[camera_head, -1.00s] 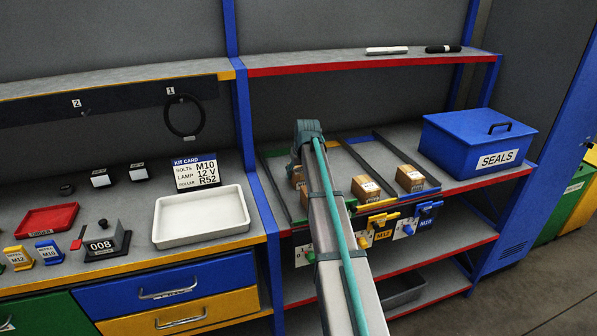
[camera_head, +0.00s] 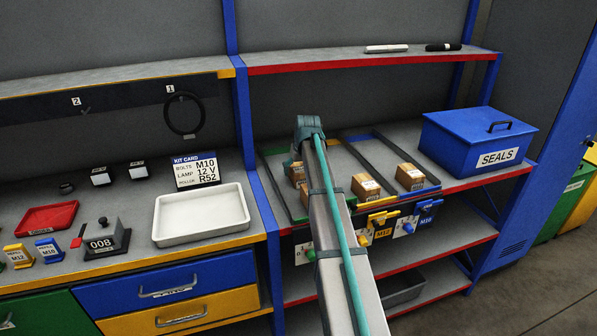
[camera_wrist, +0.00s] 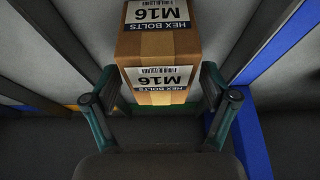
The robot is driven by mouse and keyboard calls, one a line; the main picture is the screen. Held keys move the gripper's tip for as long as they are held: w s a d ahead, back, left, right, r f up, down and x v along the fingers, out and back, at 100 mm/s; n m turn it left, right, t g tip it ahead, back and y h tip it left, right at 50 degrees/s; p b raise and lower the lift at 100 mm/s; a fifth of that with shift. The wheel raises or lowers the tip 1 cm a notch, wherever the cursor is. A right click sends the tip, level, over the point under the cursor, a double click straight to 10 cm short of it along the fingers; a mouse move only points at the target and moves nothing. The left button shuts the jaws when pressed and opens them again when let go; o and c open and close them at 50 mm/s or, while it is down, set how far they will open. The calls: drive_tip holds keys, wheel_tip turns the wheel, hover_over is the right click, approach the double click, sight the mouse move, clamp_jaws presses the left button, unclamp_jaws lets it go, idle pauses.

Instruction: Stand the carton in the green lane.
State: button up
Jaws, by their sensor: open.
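A brown carton (camera_wrist: 160,42) labelled HEX BOLTS M16 fills the top middle of the wrist view, its print upside down. My gripper (camera_wrist: 158,76) is open, with one finger on each side of the carton. I cannot tell whether the fingers touch it. A green strip (camera_wrist: 165,107) shows just below the carton, marking the green lane. In the head view the green lane's edge (camera_head: 264,163) is at the left of the right-hand shelf. My arm hides the gripper and part of this lane there. Brown cartons (camera_head: 297,171) show beside the arm.
Dark rails divide the lanes. Two more cartons stand to the right, one in the middle (camera_head: 365,187) and one further right (camera_head: 410,177). A blue SEALS box (camera_head: 478,142) stands at the shelf's right end. A blue post (camera_head: 243,110) rises at the left.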

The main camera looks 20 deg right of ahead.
drive_tip(key=b+v, duration=0.2)
drive_tip(key=v, duration=0.9)
drive_tip(key=shift+r, duration=0.1)
